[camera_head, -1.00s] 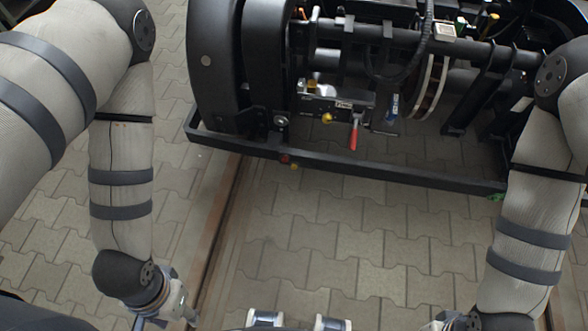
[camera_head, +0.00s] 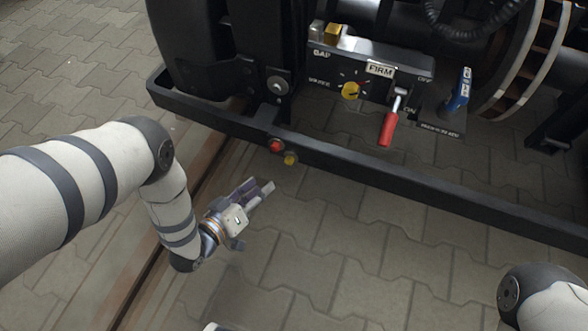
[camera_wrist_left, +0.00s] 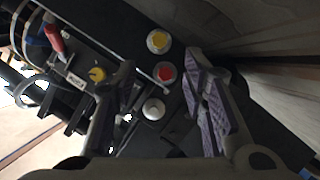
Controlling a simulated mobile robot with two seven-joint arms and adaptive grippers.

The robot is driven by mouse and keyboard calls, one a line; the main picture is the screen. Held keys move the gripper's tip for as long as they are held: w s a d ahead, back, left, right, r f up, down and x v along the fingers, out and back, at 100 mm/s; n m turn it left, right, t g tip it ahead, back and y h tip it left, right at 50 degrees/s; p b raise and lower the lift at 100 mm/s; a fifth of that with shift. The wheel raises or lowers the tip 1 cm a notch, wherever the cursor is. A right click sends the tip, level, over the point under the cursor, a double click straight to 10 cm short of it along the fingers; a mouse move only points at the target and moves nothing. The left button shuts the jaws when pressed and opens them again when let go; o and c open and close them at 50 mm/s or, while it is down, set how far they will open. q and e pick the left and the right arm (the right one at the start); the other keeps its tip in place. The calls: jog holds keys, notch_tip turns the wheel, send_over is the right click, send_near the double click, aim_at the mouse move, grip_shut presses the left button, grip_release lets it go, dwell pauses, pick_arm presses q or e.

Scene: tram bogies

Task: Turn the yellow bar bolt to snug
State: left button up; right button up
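The yellow bar bolt (camera_head: 290,159) sits on the front face of the black bar, just right of and below a red bolt (camera_head: 276,146). In the left wrist view the yellow bolt (camera_wrist_left: 158,41) shows as a round yellow cap on a pale rim, beyond the red bolt (camera_wrist_left: 165,72). My left gripper (camera_head: 256,187) is in front of the bar, a little left of and below the yellow bolt, apart from it. Its purple-padded fingers stand wide apart in the left wrist view, with nothing between them. My right gripper is out of view.
The black bar (camera_head: 400,187) runs along the bogie's front. A silver bolt (camera_head: 277,85) is on the frame. The paving in front is clear.

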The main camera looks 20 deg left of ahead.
aim_at(287, 162)
pick_arm(q)
jog(key=b+x, duration=0.5)
jog(key=x, duration=0.5)
jog(key=shift+w+f, duration=0.2)
jog(key=shift+w, duration=0.1)
jog(key=shift+w+d, duration=0.15)
jog(key=shift+w, duration=0.25)
grip_shut()
